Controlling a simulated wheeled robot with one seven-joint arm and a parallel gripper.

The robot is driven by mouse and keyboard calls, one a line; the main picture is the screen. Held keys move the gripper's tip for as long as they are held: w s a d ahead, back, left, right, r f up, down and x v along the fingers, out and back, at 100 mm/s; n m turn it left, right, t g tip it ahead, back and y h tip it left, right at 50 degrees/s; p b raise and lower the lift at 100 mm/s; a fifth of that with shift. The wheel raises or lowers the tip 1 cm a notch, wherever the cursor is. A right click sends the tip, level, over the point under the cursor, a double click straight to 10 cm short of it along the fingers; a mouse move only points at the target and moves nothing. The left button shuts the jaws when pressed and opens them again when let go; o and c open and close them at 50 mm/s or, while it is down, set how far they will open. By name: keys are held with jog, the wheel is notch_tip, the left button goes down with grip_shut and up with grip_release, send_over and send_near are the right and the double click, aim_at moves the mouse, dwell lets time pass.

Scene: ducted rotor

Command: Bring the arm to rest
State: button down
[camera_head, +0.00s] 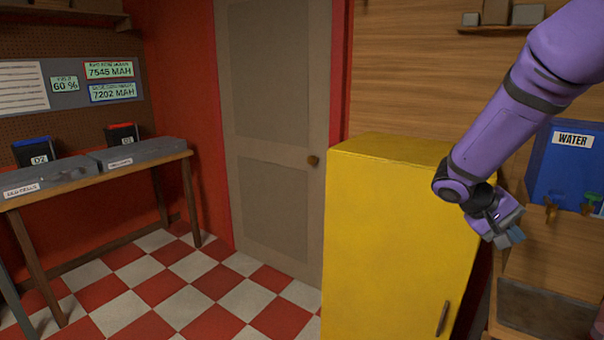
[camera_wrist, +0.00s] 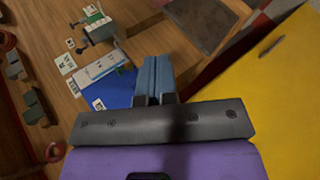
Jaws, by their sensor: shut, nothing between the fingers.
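My purple arm comes in from the upper right in the head view and bends down at the wrist. My gripper (camera_head: 509,238) hangs in front of the wooden wall, just right of the yellow cabinet (camera_head: 400,230). In the wrist view, my gripper (camera_wrist: 154,68) shows its two blue-grey fingers pressed together, with nothing between them. The yellow cabinet (camera_wrist: 279,88) also shows at the right of the wrist view. The gripper appears apart from everything around it.
A blue water tank (camera_head: 565,165) with taps is on the wall right of my arm. A workbench (camera_head: 100,175) with grey trays stands at the left. A closed door (camera_head: 270,130) is behind. The checkered floor (camera_head: 190,290) is clear.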

jog(key=s+a+r+n+t+y, duration=0.1)
jog(key=s+a+r+t+y, duration=0.2)
jog(key=s, duration=0.8)
jog(key=s+a+r+n+t+y, duration=0.1)
jog(key=s+a+r+t+y, duration=0.3)
jog(key=s+a+r+y, duration=0.3)
jog(key=shift+s+a+r, duration=1.3)
jog(key=shift+s+a, duration=0.35)
jog(key=shift+s, duration=0.25)
